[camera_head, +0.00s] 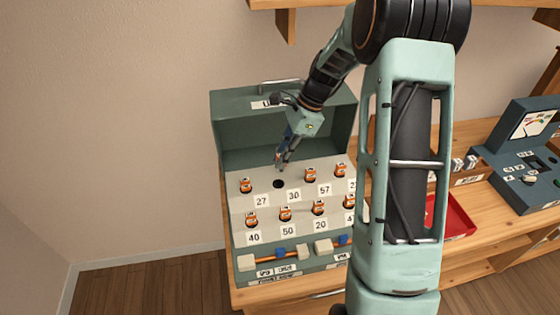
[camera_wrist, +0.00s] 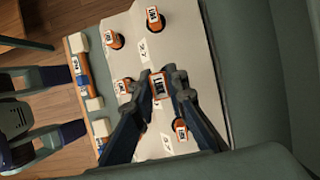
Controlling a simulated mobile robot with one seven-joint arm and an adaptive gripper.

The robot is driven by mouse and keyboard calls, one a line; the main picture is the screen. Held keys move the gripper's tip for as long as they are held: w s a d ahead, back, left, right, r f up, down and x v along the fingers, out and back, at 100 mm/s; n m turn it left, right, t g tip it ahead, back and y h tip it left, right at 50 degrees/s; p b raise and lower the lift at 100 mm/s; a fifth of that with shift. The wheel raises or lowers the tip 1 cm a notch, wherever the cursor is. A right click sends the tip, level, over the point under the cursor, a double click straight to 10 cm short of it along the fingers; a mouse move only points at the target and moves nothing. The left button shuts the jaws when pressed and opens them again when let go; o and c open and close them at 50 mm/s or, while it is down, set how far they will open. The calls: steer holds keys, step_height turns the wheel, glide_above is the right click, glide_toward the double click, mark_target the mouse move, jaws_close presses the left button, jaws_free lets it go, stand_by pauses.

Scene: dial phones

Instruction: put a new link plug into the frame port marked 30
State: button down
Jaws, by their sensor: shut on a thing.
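The grey-green frame (camera_head: 223,140) stands on the wooden bench with a pale sloped panel of numbered ports. The port marked 30 shows as a dark empty hole (camera_head: 278,184) up and left of its label (camera_head: 293,195). My gripper (camera_head: 279,167) is just above and behind this hole, pointing down. In the wrist view my gripper (camera_wrist: 160,88) is shut on an orange link plug (camera_wrist: 159,85) with a white LINK label. The held plug hides what is beneath it there. In the head view the held plug is hard to make out, and the open hole shows apart from the fingers.
Seated plugs stand at the neighbouring ports, marked 27 (camera_head: 246,186) and 57 (camera_head: 310,175), with another row below. The frame's raised lid is behind my gripper. A red tray (camera_head: 462,219) and a grey tester (camera_head: 520,165) stand to the right, partly behind my arm.

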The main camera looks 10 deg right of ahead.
steer(key=shift+w+a, duration=0.35)
steer(key=b, duration=0.4)
glide_above(274, 185)
steer(key=d, duration=0.1)
steer(key=f, duration=0.4)
steer(key=shift+d+f, duration=0.1)
steer(key=shift+d, duration=0.1)
steer(key=shift+f, duration=0.75)
steer(key=shift+f+b, duration=0.55)
steer(key=shift+f, duration=0.8)
stand_by(0.3)
steer(key=c, duration=1.8)
jaws_free()
steer(key=shift+c, duration=0.2)
steer(key=shift+o, duration=1.2)
steer(key=shift+r, duration=0.15)
steer(key=shift+r+p, duration=2.85)
steer(key=shift+r, duration=0.8)
